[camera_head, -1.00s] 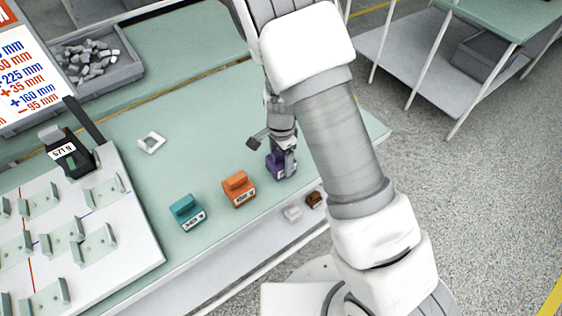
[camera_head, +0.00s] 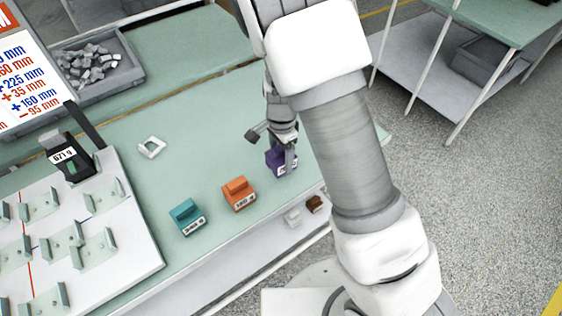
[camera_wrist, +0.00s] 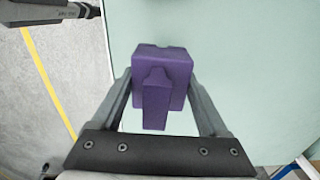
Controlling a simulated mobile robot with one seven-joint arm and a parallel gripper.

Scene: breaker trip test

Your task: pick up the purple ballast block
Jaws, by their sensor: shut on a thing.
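The purple ballast block (camera_head: 277,161) is at the right end of a row of blocks on the pale green table, near its front edge. My gripper (camera_head: 284,152) is over it, and part of the block is hidden behind the fingers. In the wrist view the purple block (camera_wrist: 160,85) sits between the two fingers of my gripper (camera_wrist: 160,92), one on each side. The fingers are shut on it. I cannot tell whether the block touches the table.
An orange block (camera_head: 239,194) and a teal block (camera_head: 187,217) stand to the left of it. A white square ring (camera_head: 151,148) lies behind them. A white board (camera_head: 130,262) with clear brackets and a black device (camera_head: 72,158) are at the left. A grey bin (camera_head: 128,80) holds grey pieces.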

